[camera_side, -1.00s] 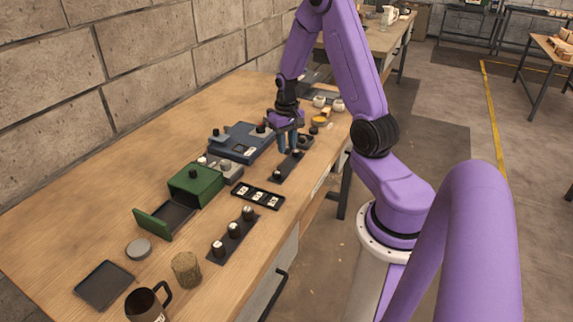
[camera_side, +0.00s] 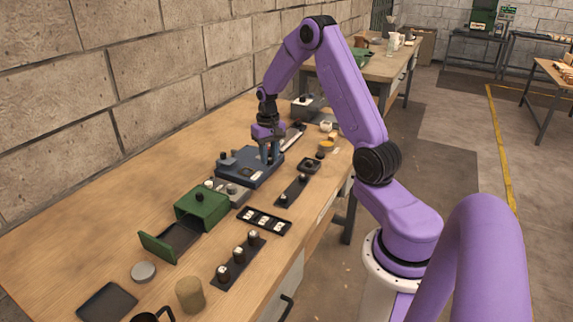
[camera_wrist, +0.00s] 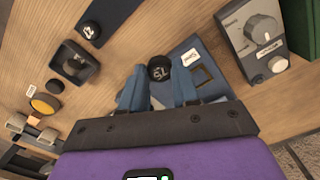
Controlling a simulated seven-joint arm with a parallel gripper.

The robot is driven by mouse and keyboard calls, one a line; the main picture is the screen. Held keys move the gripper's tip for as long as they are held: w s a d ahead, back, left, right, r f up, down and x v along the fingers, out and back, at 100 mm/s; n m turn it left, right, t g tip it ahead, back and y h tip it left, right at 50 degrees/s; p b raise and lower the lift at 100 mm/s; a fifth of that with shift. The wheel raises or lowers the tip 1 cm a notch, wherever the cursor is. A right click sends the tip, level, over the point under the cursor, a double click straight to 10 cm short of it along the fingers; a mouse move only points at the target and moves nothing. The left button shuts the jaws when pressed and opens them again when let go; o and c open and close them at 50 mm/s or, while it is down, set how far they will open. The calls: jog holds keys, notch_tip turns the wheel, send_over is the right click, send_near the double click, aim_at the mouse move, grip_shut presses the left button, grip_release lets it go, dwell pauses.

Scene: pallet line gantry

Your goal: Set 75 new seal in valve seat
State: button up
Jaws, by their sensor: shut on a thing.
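My gripper (camera_side: 267,158) is over the blue-grey valve block (camera_side: 236,166), its fingers pointing down. In the wrist view, its blue fingers (camera_wrist: 159,84) are shut on a round black seal (camera_wrist: 159,67) marked 75. The block (camera_wrist: 207,78) shows beneath, with a square window and a pale label. The fingers and seal hide the seat, so I cannot tell whether the seal touches it. A black strip (camera_side: 292,189) with black caps lies to the right; one cap (camera_wrist: 89,30) appears marked 72.
A black dish (camera_wrist: 64,55) with a dark round thing inside stands beside the block. A grey knob unit (camera_wrist: 258,40) and green box (camera_side: 202,207) are near. A black tray (camera_side: 249,217) and another capped strip (camera_side: 231,268) lie in front. Bare wood surrounds the left side.

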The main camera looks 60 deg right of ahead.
notch_tip(320, 180, up, 2)
send_over(246, 172)
jog(key=shift+s+a+f, duration=0.1)
jog(key=shift+f, duration=2.85)
jog(key=shift+f, duration=0.45)
jog(key=o, duration=1.3)
jog(key=shift+r, duration=3.55)
